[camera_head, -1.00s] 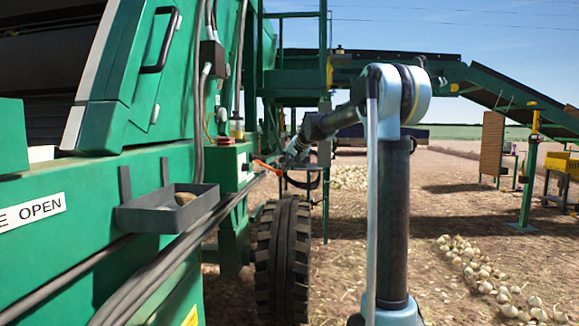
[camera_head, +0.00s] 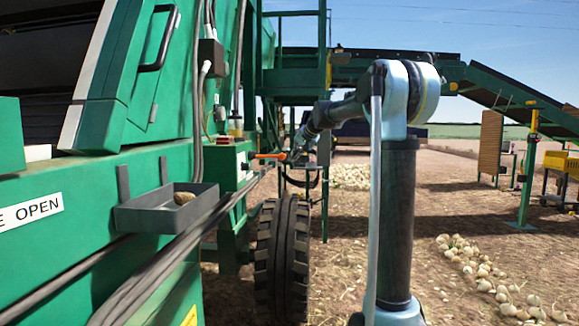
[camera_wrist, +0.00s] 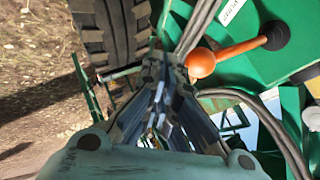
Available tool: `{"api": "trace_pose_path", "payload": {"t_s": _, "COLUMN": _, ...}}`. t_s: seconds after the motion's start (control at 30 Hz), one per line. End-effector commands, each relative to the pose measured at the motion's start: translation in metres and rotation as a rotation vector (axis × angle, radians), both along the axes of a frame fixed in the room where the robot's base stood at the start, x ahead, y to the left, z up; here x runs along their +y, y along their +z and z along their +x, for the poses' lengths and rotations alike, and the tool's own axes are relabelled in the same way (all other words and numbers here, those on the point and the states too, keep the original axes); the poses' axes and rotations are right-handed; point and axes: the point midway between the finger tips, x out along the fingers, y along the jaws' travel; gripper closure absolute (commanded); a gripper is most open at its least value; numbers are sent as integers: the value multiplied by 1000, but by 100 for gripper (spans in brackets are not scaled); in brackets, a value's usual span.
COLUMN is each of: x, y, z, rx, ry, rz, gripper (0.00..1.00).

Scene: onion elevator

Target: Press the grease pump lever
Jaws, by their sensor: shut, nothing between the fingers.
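The grease pump lever (camera_head: 268,156) is an orange rod on the green machine side, about level in the head view. In the wrist view its round orange knob (camera_wrist: 201,63) and shaft run to a black boot (camera_wrist: 276,35) on a green panel. My gripper (camera_wrist: 165,60) is shut and empty, with its fingertips close beside the knob. I cannot tell whether they touch. In the head view my gripper (camera_head: 294,154) is small and dark at the lever's outer end.
A grey tray (camera_head: 168,210) with a brown lump juts from the machine. Dark cables (camera_head: 165,262) run along its side. A large black tyre (camera_head: 283,260) stands below the lever. Open ground with scattered onions (camera_head: 480,275) lies to the right.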

Motion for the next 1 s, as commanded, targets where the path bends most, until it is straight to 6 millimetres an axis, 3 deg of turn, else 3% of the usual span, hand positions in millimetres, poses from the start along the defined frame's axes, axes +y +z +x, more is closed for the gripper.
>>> {"api": "trace_pose_path", "payload": {"t_s": 0.4, "x": -35, "y": 45, "z": -41, "rx": -1, "ry": -2, "rz": 0, "gripper": 100}}
{"api": "trace_pose_path", "payload": {"t_s": 1.0, "x": -40, "y": 52, "z": -47, "rx": -1, "ry": -2, "rz": 0, "gripper": 100}}
